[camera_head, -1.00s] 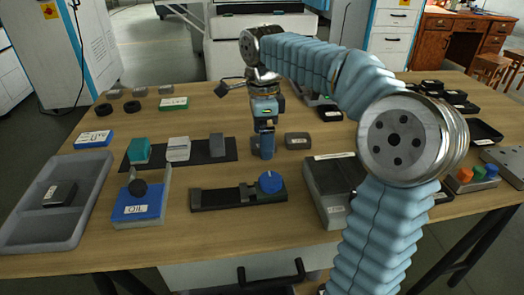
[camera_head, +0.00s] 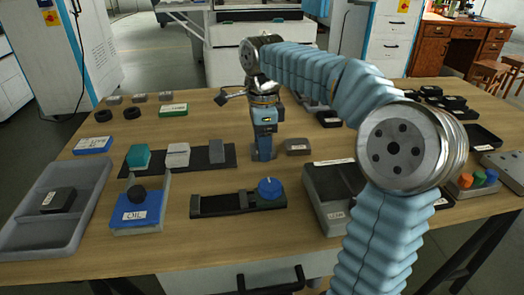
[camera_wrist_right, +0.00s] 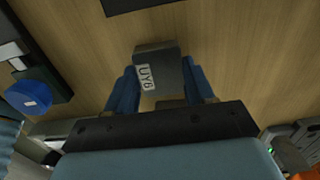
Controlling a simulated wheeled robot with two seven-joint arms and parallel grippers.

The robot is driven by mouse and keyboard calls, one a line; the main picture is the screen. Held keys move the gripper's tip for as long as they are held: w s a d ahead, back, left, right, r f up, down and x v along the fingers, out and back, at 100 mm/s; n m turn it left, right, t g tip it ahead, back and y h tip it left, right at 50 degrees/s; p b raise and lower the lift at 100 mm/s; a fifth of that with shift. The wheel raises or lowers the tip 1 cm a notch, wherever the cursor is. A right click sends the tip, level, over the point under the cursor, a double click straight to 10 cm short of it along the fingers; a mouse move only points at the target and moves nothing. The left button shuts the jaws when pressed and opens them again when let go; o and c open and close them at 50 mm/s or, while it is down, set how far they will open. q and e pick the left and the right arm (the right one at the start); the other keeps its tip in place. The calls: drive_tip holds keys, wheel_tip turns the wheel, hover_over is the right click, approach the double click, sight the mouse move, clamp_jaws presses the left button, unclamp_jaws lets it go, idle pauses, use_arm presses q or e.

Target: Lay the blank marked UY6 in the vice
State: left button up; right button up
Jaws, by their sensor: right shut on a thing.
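The grey blank marked UY6 (camera_wrist_right: 160,75) sits between the two blue fingers of my right gripper (camera_wrist_right: 162,90) in the right wrist view, its label facing the camera. My right gripper is shut on it. In the head view this gripper (camera_head: 263,152) points down at the middle of the table, and its near finger hides the blank. I cannot tell whether the blank touches the table. The vice (camera_head: 238,203), a long black base with a blue knob, lies nearer the front edge; its blue knob also shows in the right wrist view (camera_wrist_right: 28,97). My left gripper is out of view.
Another labelled grey block (camera_head: 298,146) lies just right of my gripper. A dark mat (camera_head: 196,163) with several blocks is to the left. A blue OIL holder (camera_head: 137,217) and grey tray (camera_head: 91,205) stand front left; a dark box (camera_head: 335,190) stands front right.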

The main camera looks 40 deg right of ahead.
wheel_tip(320, 180, up, 3)
drive_tip(key=p, duration=0.2)
drive_tip(key=shift+f+p, duration=0.15)
drive_tip(key=shift+p, duration=0.2)
drive_tip(key=shift+r+p, duration=0.6)
drive_tip(key=shift+r, duration=1.55)
